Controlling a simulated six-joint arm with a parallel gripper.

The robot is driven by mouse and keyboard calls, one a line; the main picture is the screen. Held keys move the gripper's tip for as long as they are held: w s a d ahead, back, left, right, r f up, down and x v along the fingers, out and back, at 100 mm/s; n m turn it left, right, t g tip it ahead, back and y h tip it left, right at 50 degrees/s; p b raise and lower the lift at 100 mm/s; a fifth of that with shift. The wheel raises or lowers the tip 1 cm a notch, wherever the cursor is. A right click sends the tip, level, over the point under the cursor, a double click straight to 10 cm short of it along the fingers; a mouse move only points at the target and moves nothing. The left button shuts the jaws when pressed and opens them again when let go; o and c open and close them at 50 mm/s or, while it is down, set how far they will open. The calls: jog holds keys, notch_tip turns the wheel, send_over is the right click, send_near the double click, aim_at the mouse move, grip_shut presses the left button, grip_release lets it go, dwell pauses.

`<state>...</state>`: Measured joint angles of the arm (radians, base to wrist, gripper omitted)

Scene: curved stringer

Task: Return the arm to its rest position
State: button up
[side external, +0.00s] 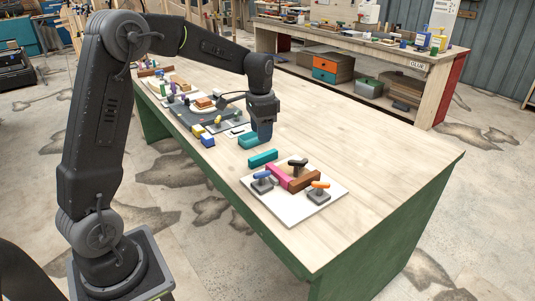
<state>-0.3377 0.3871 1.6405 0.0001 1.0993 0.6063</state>
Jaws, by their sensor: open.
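My gripper (262,134) points straight down, low over the wooden workbench (385,150). It is open. A dark teal piece (248,141) is right beside its fingertips, at their left; I cannot tell whether they touch. A brighter teal block (263,158) lies on the bench just nearer the camera. The gap between the fingers is too small to make out.
A white board (291,212) with a pink block (279,178), a brown block (304,181) and clamps is nearer the camera. Blue and yellow blocks (204,138) and a dark plate (190,118) are left of my gripper. The bench's right side is clear.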

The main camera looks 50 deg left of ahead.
jog(key=s+d+r+t, duration=0.2)
jog(key=s+d+r, duration=0.4)
jog(key=s+d+n+t, duration=0.1)
jog(key=s+d, duration=0.3)
jog(key=s, duration=0.5)
jog(key=s+d+r+n+t, duration=0.1)
jog(key=s+d+n+t, duration=0.1)
jog(key=s+d, duration=0.3)
jog(key=s, duration=0.3)
jog(key=shift+s+r, duration=0.2)
jog(key=shift+s, duration=0.15)
jog(key=shift+w+d, duration=0.1)
